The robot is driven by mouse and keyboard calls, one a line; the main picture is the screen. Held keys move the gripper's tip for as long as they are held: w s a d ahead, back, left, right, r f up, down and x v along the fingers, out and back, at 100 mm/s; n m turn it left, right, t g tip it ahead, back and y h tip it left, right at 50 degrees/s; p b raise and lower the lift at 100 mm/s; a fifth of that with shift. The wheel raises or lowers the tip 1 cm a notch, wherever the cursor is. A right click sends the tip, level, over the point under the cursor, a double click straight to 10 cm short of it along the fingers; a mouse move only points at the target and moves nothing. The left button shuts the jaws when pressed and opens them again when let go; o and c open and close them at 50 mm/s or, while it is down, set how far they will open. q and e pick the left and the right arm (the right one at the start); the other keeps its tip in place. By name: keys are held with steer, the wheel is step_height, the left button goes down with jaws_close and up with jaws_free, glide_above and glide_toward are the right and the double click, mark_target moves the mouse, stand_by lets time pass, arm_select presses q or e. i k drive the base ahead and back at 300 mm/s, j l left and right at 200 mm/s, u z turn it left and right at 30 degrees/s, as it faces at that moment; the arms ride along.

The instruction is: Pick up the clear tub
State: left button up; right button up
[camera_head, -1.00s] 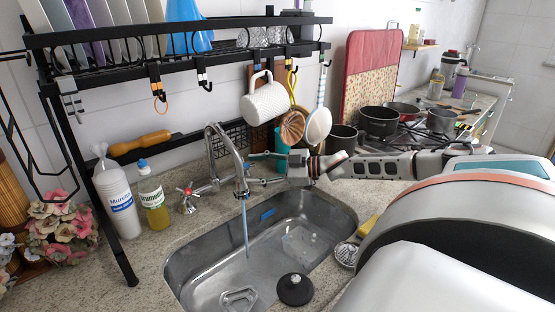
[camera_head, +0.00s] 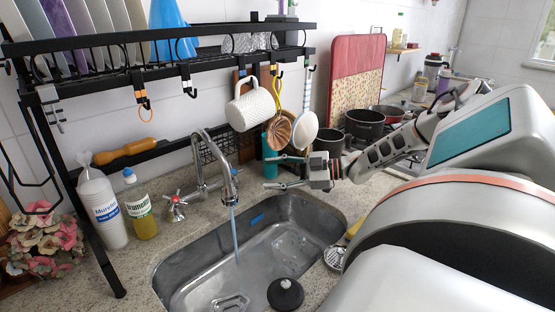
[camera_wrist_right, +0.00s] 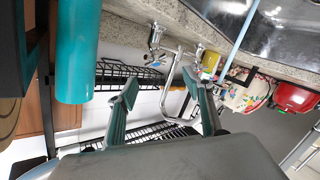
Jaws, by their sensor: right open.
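A faint see-through shape, likely the clear tub (camera_head: 290,243), lies in the right part of the sink; its outline is hard to make out. My right gripper (camera_head: 276,172) is open and empty, with its fingers pointing left. It is above the counter behind the sink, right of the faucet and apart from the tub. In the right wrist view the two open fingers (camera_wrist_right: 166,98) have nothing between them that they hold, and I cannot make out the tub there. My left gripper is not in view.
The faucet (camera_head: 228,160) runs water into the sink (camera_head: 190,272). A teal cylinder (camera_wrist_right: 78,50) is close to the right gripper. A black rack (camera_head: 170,40) with a hanging white mug (camera_head: 254,105) stands above. A black round lid-like thing (camera_head: 286,294) sits at the sink front.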

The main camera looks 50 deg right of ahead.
mark_target(296, 252)
steer(key=k, duration=1.5)
